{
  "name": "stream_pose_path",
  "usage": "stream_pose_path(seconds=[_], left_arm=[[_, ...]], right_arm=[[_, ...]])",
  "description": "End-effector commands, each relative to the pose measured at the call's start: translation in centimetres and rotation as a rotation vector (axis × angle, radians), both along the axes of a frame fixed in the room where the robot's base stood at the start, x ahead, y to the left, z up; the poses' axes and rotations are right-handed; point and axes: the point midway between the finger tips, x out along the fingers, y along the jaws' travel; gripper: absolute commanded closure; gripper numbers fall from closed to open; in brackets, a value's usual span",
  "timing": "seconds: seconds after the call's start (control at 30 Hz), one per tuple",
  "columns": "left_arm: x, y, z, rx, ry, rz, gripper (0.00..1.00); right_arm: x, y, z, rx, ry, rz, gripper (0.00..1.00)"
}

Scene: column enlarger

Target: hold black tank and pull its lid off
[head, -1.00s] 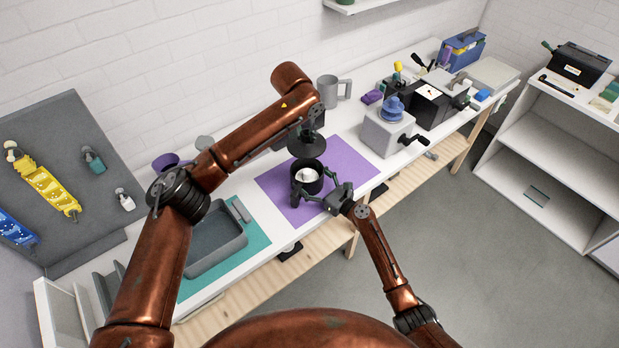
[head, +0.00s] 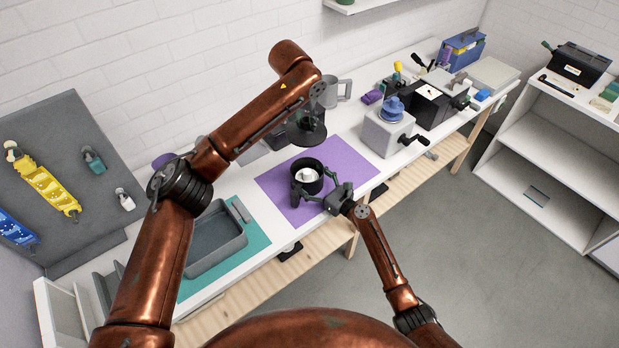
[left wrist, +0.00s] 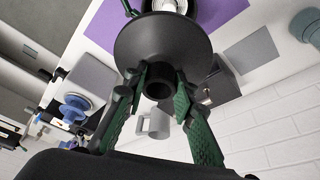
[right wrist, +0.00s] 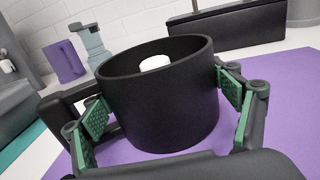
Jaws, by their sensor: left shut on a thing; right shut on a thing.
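The black tank (head: 318,186) stands upright and open on the purple mat, with a white piece inside; it also shows in the right wrist view (right wrist: 160,110). My right gripper (head: 322,192) is shut on the tank, its green pads on opposite sides of the wall (right wrist: 168,100). The black round lid (head: 309,138) is clear of the tank, above and a little behind it. My left gripper (head: 307,117) is shut on the lid's central stub; in the left wrist view the lid's wide disc (left wrist: 150,42) hangs beyond the fingers (left wrist: 160,82).
The purple mat (head: 350,160) has free room around the tank. A grey tray (head: 217,240) lies on a teal mat to the left. A grey mug (head: 329,92) stands behind, and a grey box with a blue knob (head: 386,130) stands to the right.

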Motion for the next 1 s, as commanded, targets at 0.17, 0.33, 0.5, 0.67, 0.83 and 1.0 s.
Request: stream_pose_path(seconds=[0.17,0.33,0.5,0.67,0.83,1.0], left_arm=[[0.0,0.0,0.0,0.000,0.000,0.000,1.00],[0.0,0.0,0.0,0.000,0.000,0.001,1.00],[0.0,0.0,0.0,-0.001,-0.001,0.001,1.00],[0.0,0.0,0.0,-0.001,-0.001,0.001,1.00],[0.0,0.0,0.0,-0.001,-0.001,0.001,1.00],[0.0,0.0,0.0,-0.001,-0.001,0.001,1.00]], right_arm=[[-0.1,0.1,-0.1,0.000,0.003,0.002,0.51],[-0.1,0.0,-0.1,-0.001,0.002,0.001,0.07],[-0.1,0.0,-0.1,0.000,0.001,0.001,0.00],[0.0,0.1,0.0,0.000,0.001,0.001,0.00],[-0.4,-0.4,-0.1,0.000,0.001,0.000,0.00],[-2.3,-2.3,-0.2,-0.001,0.001,-0.001,0.00]])
